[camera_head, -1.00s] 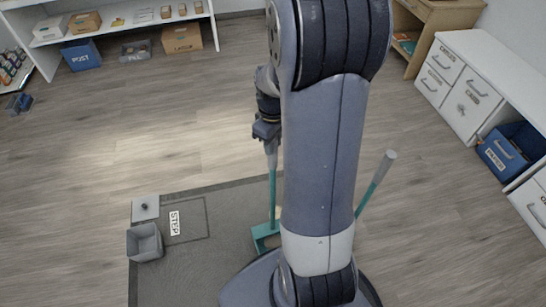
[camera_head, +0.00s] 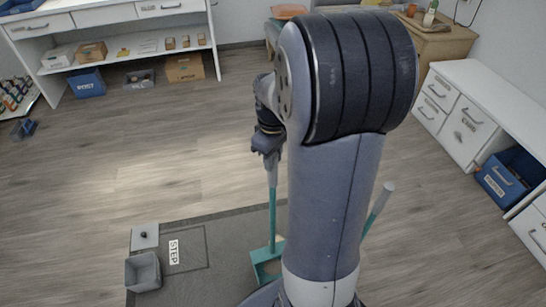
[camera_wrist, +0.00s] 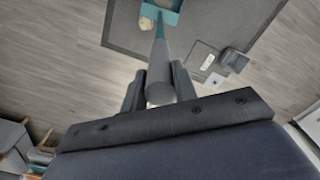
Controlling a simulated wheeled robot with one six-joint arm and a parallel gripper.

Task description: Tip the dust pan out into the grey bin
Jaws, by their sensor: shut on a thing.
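The teal dust pan (camera_head: 266,264) is low over the dark mat, its long handle upright, with a grey grip on top. My gripper (camera_head: 268,150) is shut on that grey grip. In the wrist view my gripper (camera_wrist: 158,88) has a finger on each side of the grip, and the dust pan (camera_wrist: 168,16) lies beyond. A beige piece (camera_wrist: 147,20) shows at the pan; I cannot tell whether it is inside. The open grey bin (camera_head: 143,272) stands left of the pan on the mat, apart from it. The bin also shows in the wrist view (camera_wrist: 236,61).
A flat grey plate with a knob (camera_head: 145,236) and a STEP label (camera_head: 173,252) are near the bin. Another teal stick (camera_head: 378,208) stands right of my arm, its lower end hidden. White drawers (camera_head: 462,119) stand at right. Floor between mat and back shelf is clear.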

